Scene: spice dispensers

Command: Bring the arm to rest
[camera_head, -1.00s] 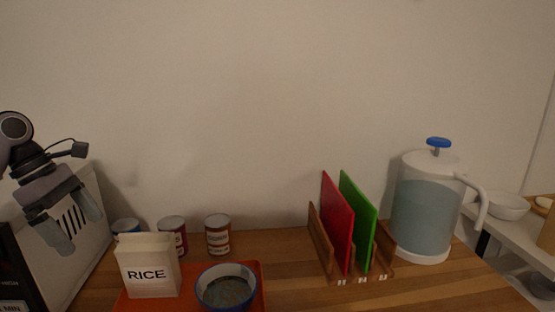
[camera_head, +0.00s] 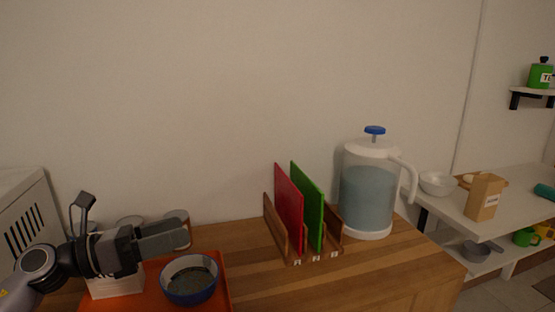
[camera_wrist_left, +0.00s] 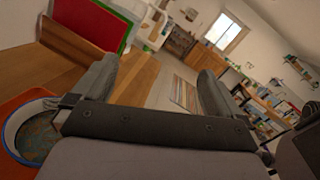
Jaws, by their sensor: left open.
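My left gripper (camera_head: 160,238) reaches in from the lower left in the head view, pointing right, above the orange tray and in front of the cans. In the left wrist view its two fingers (camera_wrist_left: 152,88) stand apart with nothing between them. The arm covers most of the white rice box (camera_head: 116,284), so its label is hidden. The blue-rimmed bowl (camera_head: 189,280) sits on the tray just below and right of the gripper, and it also shows in the left wrist view (camera_wrist_left: 32,128). My right gripper is not in view.
The orange tray (camera_head: 222,290) lies on the wooden counter (camera_head: 385,268). A rack holds a red board (camera_head: 289,208) and a green board (camera_head: 308,204). A large pitcher (camera_head: 368,190) stands beside it. A white shelf with a bowl (camera_head: 437,184) and a carton (camera_head: 484,198) is at the right.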

